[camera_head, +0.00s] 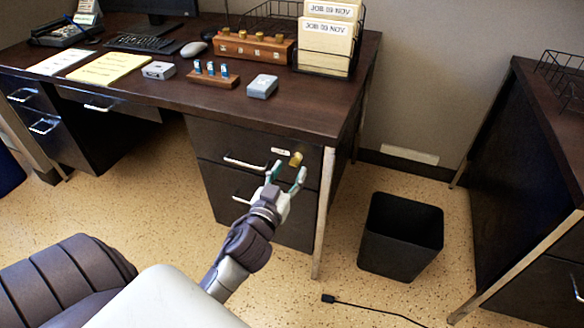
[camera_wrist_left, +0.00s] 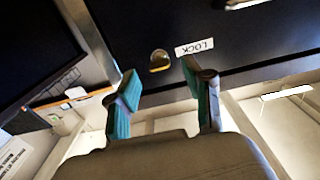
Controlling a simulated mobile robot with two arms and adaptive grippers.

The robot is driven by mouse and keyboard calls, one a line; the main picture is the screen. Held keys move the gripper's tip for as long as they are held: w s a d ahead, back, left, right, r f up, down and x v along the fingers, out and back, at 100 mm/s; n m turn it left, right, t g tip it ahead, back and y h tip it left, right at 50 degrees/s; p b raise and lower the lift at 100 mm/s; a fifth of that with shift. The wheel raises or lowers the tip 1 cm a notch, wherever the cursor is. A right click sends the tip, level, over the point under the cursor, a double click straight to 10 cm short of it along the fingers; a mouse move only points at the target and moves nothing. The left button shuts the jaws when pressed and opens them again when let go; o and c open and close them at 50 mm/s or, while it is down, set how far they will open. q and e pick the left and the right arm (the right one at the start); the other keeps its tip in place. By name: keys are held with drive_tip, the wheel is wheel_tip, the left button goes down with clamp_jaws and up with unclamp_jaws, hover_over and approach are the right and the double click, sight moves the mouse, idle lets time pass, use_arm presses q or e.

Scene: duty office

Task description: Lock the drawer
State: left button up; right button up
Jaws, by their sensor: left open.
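The dark top drawer (camera_head: 232,141) of the desk's right pedestal appears closed, with a silver handle (camera_head: 246,163). A brass lock piece (camera_head: 295,159) sits at its upper right, beside a small white label (camera_head: 278,151). In the left wrist view the brass piece (camera_wrist_left: 159,61) is next to the label reading LOCK (camera_wrist_left: 194,47). My left gripper (camera_head: 286,172) is open in front of the drawer, just below the brass piece. In the wrist view its teal-padded fingers (camera_wrist_left: 161,84) are spread with nothing between them, and the brass piece lies just beyond their tips. My right gripper is not in view.
A second drawer (camera_head: 236,187) lies below. A black waste bin (camera_head: 401,238) stands right of the pedestal, with a cable (camera_head: 365,306) on the floor. The desktop (camera_head: 320,96) holds a file rack and key holders. Another desk (camera_head: 520,170) stands at right.

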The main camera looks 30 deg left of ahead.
use_arm(q)
drive_tip(key=shift+x, duration=1.15)
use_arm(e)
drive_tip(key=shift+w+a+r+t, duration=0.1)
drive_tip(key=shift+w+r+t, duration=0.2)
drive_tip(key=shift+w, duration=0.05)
use_arm(q)
clamp_jaws()
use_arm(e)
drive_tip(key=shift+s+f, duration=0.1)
